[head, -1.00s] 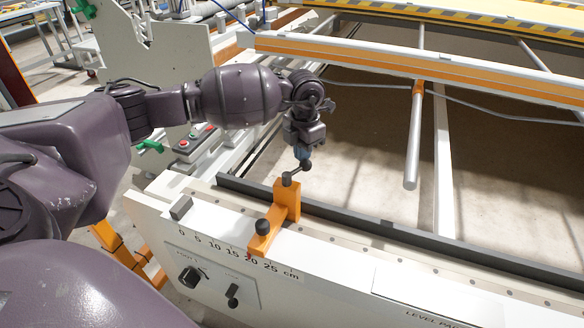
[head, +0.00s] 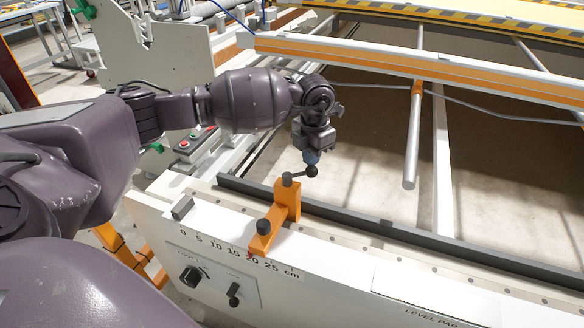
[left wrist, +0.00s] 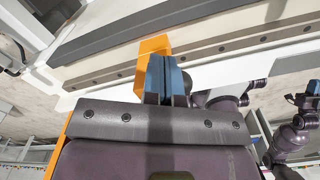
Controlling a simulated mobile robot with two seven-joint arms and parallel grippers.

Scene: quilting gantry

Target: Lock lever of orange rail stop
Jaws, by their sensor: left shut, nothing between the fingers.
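The orange rail stop (head: 287,200) sits on the white rail near the 20 mark of the cm scale.
A black knob (head: 263,227) stands on the stop's front arm. A grey block (head: 182,207) sits on the rail at left. A dark strip (head: 350,222) runs behind the stop. A grey rod (head: 412,145) hangs to the right, with open space between.

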